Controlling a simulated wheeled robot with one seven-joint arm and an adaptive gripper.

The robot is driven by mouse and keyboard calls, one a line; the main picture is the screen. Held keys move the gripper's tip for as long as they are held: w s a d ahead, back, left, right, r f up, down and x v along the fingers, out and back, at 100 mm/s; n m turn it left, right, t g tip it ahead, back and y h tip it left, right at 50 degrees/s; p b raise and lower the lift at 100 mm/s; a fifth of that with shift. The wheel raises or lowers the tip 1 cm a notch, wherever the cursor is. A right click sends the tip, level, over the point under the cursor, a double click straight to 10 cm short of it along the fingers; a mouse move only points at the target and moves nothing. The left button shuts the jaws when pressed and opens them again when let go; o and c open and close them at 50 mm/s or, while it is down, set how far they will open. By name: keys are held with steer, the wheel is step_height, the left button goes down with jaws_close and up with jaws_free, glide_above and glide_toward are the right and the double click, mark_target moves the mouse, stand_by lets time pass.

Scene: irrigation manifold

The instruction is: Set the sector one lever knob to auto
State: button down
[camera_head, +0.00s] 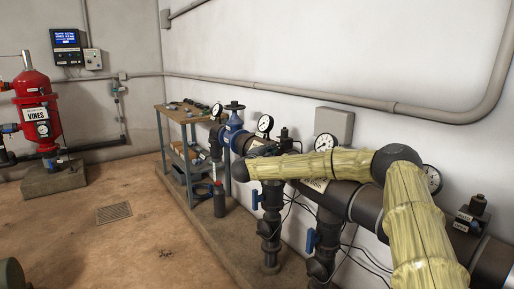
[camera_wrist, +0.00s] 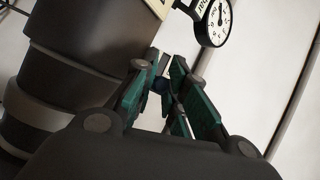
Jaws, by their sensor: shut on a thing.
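My gripper (camera_wrist: 164,78) shows in the wrist view with its green-padded fingers drawn together. A small dark piece (camera_wrist: 160,84) shows between the fingertips, and I take it for the lever knob. Most of it is hidden by the fingers, so I cannot read its setting or any marking. It sits beside a large dark pipe (camera_wrist: 72,48). In the head view my pale yellow sleeved arm reaches left across the manifold, and the fingers and the held knob cannot be made out there.
A round gauge (camera_wrist: 213,22) is close above the fingers. The manifold carries several gauges (camera_head: 265,124), blue-handled valves (camera_head: 311,240) and loose cables along the wall. Floor at left is mostly clear.

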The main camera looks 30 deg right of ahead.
steer(key=shift+r+m+g+y+p, duration=0.45)
steer(key=shift+r+y+p, duration=0.25)
steer(key=shift+r+p, duration=0.25)
steer(key=shift+r+m+g+y+p, duration=0.3)
steer(key=shift+r+y+p, duration=0.2)
steer(key=shift+y+p, duration=0.45)
steer(key=shift+d+r+m+y+p, duration=0.25)
steer(key=shift+r+m+y+p, duration=0.25)
steer(key=shift+p, duration=0.7)
steer(key=y+p, duration=0.2)
steer(key=p, duration=0.1)
steer(key=shift+d+r+m+g, duration=0.25)
steer(key=shift+d+r+g, duration=0.05)
steer(key=shift+g, duration=0.05)
steer(key=shift+y, duration=0.25)
steer(key=shift+p, duration=0.35)
steer(key=c, duration=1.7)
jaws_free()
steer(key=shift+d+f, duration=0.1)
steer(key=shift+d, duration=0.05)
